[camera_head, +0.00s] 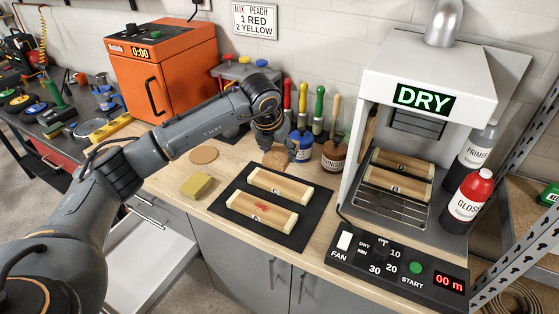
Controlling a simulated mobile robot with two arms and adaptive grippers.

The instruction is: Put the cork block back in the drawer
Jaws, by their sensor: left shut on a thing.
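My left arm reaches in from the left over the bench. Its gripper (270,143) points down near the back wall, shut on a small tan-brown piece that looks like the cork block (275,159). The block is at about bench height behind the dark mat; I cannot tell whether it still touches the bench. The fingers are small and partly hidden by the wrist. The drawer (150,262) under the bench at the lower left is pulled open, and its visible pale inside looks empty. My right gripper is not in view.
A dark mat (231,209) holds two wooden pieces. A yellow block (197,186) and a round tan disc (203,154) lie to its left. Jars (335,154) and upright tools stand close right of the gripper. A drying cabinet (428,70) and an orange oven (165,70) flank the bench.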

